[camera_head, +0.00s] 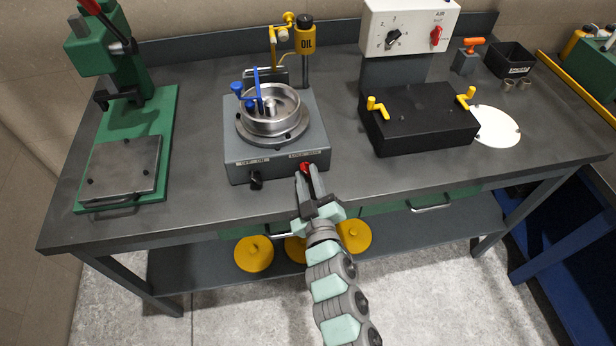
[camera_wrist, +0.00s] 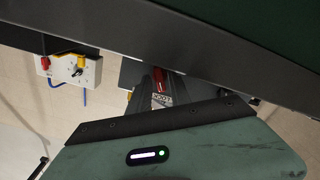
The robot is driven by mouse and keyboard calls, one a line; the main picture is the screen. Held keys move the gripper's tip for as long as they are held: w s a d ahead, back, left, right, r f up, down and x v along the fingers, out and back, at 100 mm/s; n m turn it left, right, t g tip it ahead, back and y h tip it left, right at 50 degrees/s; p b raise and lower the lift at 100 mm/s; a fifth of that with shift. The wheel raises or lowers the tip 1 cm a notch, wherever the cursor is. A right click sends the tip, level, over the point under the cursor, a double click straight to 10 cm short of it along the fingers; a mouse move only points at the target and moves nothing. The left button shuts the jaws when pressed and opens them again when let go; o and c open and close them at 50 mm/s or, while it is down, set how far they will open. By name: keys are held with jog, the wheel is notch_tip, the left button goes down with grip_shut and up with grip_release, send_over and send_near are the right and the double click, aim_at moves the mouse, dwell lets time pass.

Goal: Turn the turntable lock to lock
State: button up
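The turntable unit is a grey box (camera_head: 240,166) at the middle of the bench, with a round metal turntable and a metal bowl (camera_head: 268,123) on top. A red knob (camera_head: 305,168) sits on the right of its front face, under a small label. My gripper (camera_head: 308,176) is at this knob, reaching in from the front. In the wrist view, the red knob (camera_wrist: 160,77) shows between my two dark fingers (camera_wrist: 158,88), with a small white label near it. The fingers are close around the knob, but I cannot tell whether they press on it. The knob's exact angle is partly hidden.
A black knob (camera_head: 256,180) is on the left of the same front face. A blue handled tool (camera_head: 257,90) stands at the bowl. A green press (camera_head: 125,145) is left, a black box with yellow handles (camera_head: 420,118) right. The bench front edge lies just below my gripper.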

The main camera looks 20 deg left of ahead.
jog(key=shift+o, duration=0.7)
jog(key=shift+s+d, duration=0.1)
jog(key=shift+s, duration=0.05)
jog(key=p+v, duration=0.3)
jog(key=v, duration=0.7)
jog(key=shift+s, duration=0.2)
jog(key=shift+d, duration=0.2)
